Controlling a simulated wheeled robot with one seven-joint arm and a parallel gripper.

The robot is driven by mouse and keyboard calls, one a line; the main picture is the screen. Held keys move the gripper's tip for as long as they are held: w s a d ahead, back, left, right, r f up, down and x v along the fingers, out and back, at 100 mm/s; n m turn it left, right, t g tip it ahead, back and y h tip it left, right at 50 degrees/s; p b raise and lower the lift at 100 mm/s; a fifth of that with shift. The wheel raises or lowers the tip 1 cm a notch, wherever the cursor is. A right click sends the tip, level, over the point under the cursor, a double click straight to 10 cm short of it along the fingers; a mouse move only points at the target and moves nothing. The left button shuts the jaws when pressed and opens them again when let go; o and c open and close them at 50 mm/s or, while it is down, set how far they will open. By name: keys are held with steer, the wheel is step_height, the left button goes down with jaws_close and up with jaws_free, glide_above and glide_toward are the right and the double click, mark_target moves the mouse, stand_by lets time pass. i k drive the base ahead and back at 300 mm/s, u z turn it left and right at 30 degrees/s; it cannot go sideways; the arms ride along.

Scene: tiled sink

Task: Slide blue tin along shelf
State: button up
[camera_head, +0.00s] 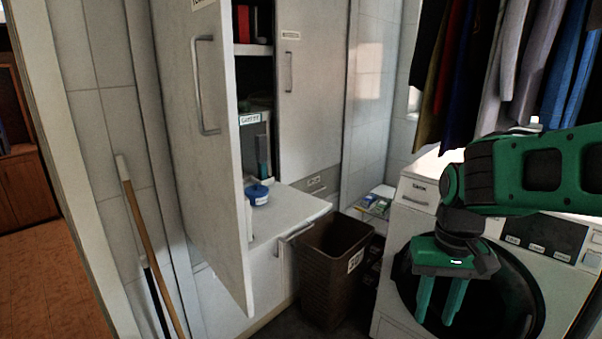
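A small round blue tin (257,194) sits on a white shelf (297,208) in the cabinet, close to the inner side of the open cabinet door. Something pale stands just left of the tin, partly hidden by the door edge. My gripper (437,318) is at the right, in front of the washing machine, well away from the tin. Its two green fingers point down and are spread apart with nothing visible between them.
The open cabinet door (202,140) stands to the left of the shelf. A brown bin (330,268) is below and right of the shelf. A washing machine (391,310) is at the right, with clothes (505,60) hanging above. Poles (148,245) lean at the left wall.

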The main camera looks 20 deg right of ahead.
mark_target(261, 201)
steer(key=z, duration=0.7)
steer(key=k, duration=0.95)
steer(key=z, duration=0.7)
steer(key=i, duration=0.95)
steer(key=u, duration=0.55)
steer(key=i, duration=1.1)
steer(key=u, duration=1.2)
steer(key=i, duration=0.75)
steer(key=u, duration=0.5)
